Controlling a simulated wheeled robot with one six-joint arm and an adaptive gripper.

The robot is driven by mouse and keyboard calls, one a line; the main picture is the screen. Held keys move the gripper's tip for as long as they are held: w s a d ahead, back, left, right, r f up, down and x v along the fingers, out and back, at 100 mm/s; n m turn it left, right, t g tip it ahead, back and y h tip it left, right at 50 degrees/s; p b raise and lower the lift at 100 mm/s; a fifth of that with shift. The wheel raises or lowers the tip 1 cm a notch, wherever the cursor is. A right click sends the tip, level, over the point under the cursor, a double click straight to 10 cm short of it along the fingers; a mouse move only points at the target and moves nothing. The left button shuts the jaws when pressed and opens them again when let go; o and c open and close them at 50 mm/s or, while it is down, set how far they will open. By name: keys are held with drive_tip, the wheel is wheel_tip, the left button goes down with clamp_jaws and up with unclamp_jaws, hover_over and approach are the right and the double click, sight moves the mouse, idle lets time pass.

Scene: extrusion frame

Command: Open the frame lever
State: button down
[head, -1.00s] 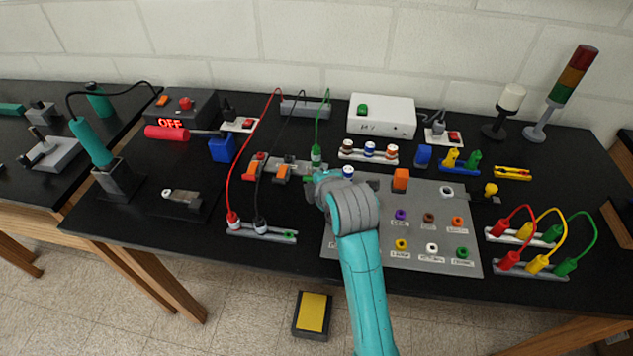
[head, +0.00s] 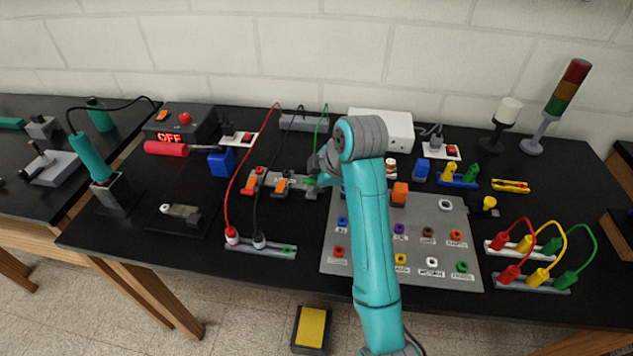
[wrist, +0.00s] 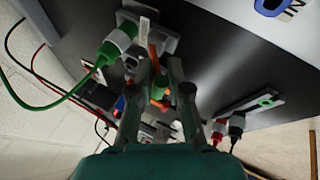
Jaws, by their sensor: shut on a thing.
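A grey connector block (head: 297,190) with orange levers stands mid-bench. Two of its levers (head: 281,186) show left of my gripper (head: 316,170). My gripper is at the block's right end, beside the green cable, and hides that end in the head view. In the wrist view my gripper (wrist: 160,82) is closed around the orange frame lever (wrist: 154,56), which shows between its fingers. A green plug (wrist: 117,42) sits in the block (wrist: 150,37) just left of the fingers, near a small white label (wrist: 143,32). The lever's exact angle is hard to tell.
Red and black cables run to a small socket strip (head: 262,247) in front. A grey panel (head: 445,275) with coloured sockets lies to the right, partly behind my arm. A white box (head: 397,130) stands behind.

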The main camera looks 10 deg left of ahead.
drive_tip(key=shift+f, duration=0.15)
drive_tip(key=c, duration=1.1)
unclamp_jaws()
